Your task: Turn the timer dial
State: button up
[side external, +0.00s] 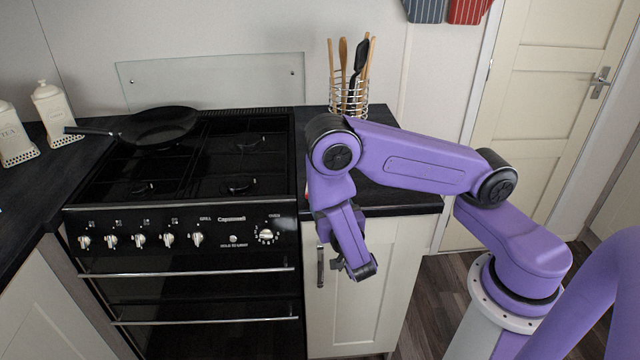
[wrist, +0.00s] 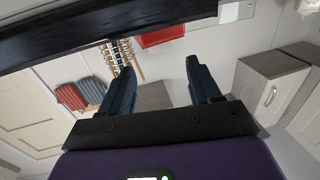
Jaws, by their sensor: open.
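A silver dial (side external: 266,234) with markings around it sits at the right end of the black cooker's front panel in the side view; I cannot read whether it is the timer dial. A red thing (wrist: 160,38) shows past my fingers in the wrist view. In the side view only a sliver of red shows on the worktop beside my arm, mostly hidden; I cannot tell what it is. My gripper (side external: 356,268) points down in front of the cream cupboard door, right of the dial and lower, touching nothing visible. Its two fingers stand apart and empty in the wrist view (wrist: 160,68).
The cooker (side external: 200,205) carries several more knobs and two handle bars. A black pan (side external: 160,127) rests on its hob. A utensil holder (side external: 350,98) stands on the worktop behind my arm. The cupboard handle (side external: 320,266) is close to my gripper. The floor in front is clear.

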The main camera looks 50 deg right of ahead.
jog(key=x, duration=0.7)
jog(key=shift+r, duration=0.1)
jog(key=c, duration=1.1)
